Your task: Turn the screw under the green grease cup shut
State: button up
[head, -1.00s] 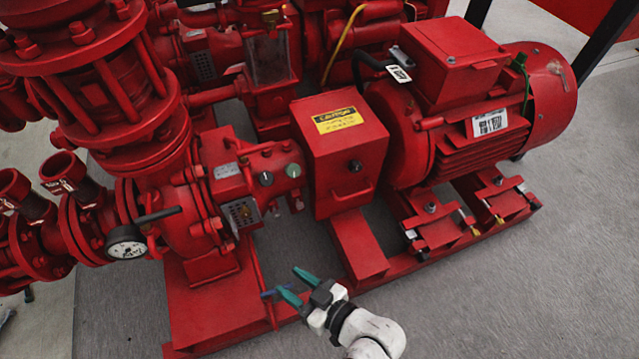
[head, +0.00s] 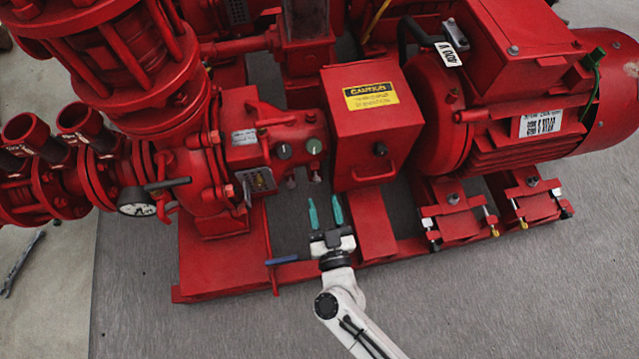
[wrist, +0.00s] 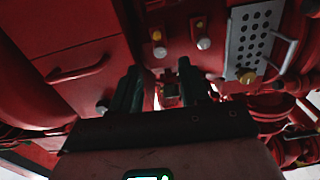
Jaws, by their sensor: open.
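The green grease cup (head: 315,147) sits on the red bearing housing, right of a grey cup (head: 284,151). A small pale screw (head: 316,176) shows under the green cup, and another (head: 291,182) under the grey one. My gripper (head: 323,197) is open, its teal fingers apart and pointing toward the housing, just below and in front of the screw under the green cup. No contact shows. In the wrist view, the dark fingers (wrist: 160,75) reach toward the housing, where two small knobs show (wrist: 160,52) (wrist: 204,43). The green cup cannot be made out there.
A red coupling guard (head: 372,125) with a handle stands close right of my fingers. A perforated plate (head: 256,181) is on the left. A blue-handled lever (head: 282,260) and the base rail lie near my wrist. Grey floor is free in front.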

aim_at(318, 183)
jog(key=b+x, duration=0.1)
jog(key=x, duration=0.5)
jog(key=shift+b, duration=0.4)
grip_shut()
